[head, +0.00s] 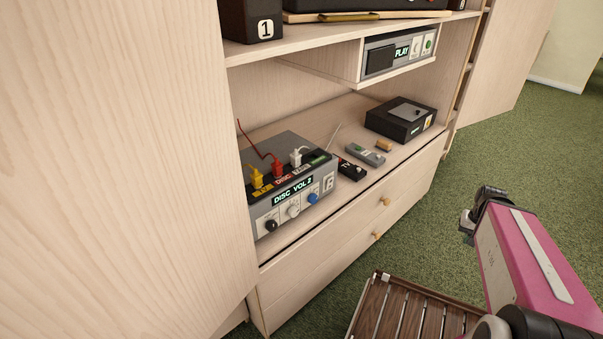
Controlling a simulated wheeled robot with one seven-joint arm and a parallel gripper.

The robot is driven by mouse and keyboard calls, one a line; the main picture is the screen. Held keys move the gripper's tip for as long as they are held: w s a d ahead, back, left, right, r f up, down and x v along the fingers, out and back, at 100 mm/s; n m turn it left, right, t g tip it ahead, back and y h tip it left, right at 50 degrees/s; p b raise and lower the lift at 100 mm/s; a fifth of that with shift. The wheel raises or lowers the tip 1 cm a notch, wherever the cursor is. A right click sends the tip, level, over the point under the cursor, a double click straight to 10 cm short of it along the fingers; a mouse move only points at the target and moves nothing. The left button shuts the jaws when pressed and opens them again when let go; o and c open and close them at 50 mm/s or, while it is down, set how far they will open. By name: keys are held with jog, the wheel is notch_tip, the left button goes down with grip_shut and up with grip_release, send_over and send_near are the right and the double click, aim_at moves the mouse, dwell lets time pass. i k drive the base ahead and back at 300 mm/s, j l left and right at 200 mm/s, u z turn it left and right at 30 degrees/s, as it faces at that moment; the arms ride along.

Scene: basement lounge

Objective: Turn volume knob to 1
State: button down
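A grey box-shaped receiver (262,205) sits on the cabinet shelf left of centre. Its display (293,190) reads "DISC VOL 2". Below the display are a black knob (270,225), a white knob (293,211) and a blue knob (312,198). Their labels are too small to read, so I cannot tell which is the volume knob. My pink arm comes in from the lower right. Its dark end (487,211) is over the carpet, well to the right of the receiver and apart from it. I cannot make out fingers or anything held there.
Yellow, red and white plugs (256,178) stand on the receiver. Remotes (365,154) and a black player (401,119) lie farther right. A "PLAY" unit (399,54) hangs above. A large cabinet door (110,170) fills the left. A slatted wooden table (410,312) stands in front.

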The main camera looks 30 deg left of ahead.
aim_at(293, 211)
jog(key=u, duration=1.35)
jog(key=k+j+u, duration=0.35)
jog(key=k+u, duration=0.15)
jog(key=k, duration=0.15)
jog(key=k+j+u, duration=0.2)
jog(key=u, duration=0.2)
jog(key=k, duration=0.05)
